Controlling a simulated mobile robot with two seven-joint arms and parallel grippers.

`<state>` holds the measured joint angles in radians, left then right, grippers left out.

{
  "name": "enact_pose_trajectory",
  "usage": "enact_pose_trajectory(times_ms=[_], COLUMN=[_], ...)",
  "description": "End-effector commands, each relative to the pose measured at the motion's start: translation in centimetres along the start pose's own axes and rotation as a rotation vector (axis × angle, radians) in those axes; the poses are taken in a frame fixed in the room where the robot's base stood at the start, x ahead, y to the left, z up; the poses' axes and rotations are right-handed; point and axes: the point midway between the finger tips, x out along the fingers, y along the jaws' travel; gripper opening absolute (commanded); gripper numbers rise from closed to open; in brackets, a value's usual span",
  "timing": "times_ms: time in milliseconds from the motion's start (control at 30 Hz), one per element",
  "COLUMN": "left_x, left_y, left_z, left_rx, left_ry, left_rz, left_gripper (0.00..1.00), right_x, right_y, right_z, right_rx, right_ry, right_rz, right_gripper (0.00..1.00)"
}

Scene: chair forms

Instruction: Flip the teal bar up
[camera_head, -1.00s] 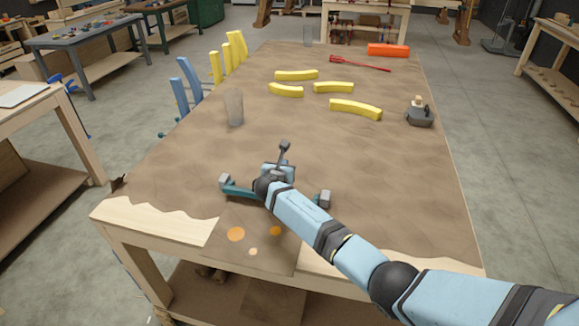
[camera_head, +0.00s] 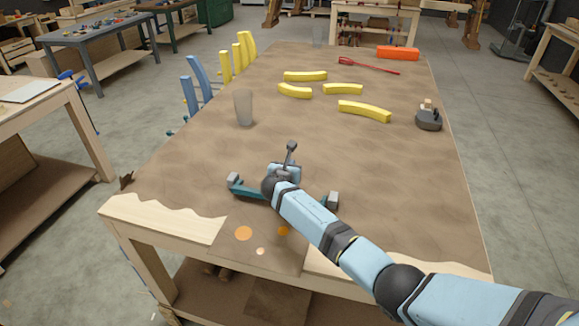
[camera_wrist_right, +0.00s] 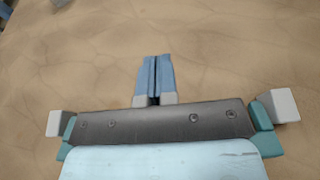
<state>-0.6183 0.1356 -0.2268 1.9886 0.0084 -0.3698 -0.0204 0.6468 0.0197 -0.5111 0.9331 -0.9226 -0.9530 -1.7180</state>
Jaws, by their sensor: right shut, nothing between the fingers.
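The teal bar (camera_head: 250,192) is low near the front edge of the table, with a grey block at each end. My right arm crosses over it and hides its middle. In the right wrist view, short teal parts (camera_wrist_right: 262,112) with pale grey blocks show at both sides of the dark riveted plate. My right gripper (camera_head: 290,152) is at the middle of the bar, on its far side. In the wrist view its fingers (camera_wrist_right: 153,75) are together with nothing between them. Whether it touches the bar cannot be told. My left gripper is not in view.
Several yellow curved pieces (camera_head: 365,111), a red tool (camera_head: 370,66) and an orange box (camera_head: 398,53) lie toward the back. A grey translucent cylinder (camera_head: 244,108) stands at left, a dark grey tool (camera_head: 428,119) at right. The table (camera_head: 390,175) is clear between them and the bar.

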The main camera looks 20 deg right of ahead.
Motion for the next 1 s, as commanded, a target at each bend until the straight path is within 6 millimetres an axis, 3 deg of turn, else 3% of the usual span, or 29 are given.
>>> enact_pose_trajectory(times_ms=[233,367,800,1000], left_x=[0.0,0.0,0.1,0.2], left_y=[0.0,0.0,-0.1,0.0], left_z=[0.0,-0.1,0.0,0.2], left_rx=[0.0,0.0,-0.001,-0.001], left_ry=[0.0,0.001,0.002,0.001], left_rz=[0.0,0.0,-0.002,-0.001], left_gripper=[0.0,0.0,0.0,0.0], right_x=[0.1,-1.0,-10.7,-13.3], right_y=[-0.4,-0.3,0.0,0.1], right_z=[-0.1,-0.1,-0.1,0.0], right_rx=[-0.003,-0.003,0.0,0.0], right_ry=[0.0,-0.001,-0.002,-0.002], right_rz=[-0.007,-0.005,0.001,0.0], right_gripper=[0.0,0.0,0.0,0.0])
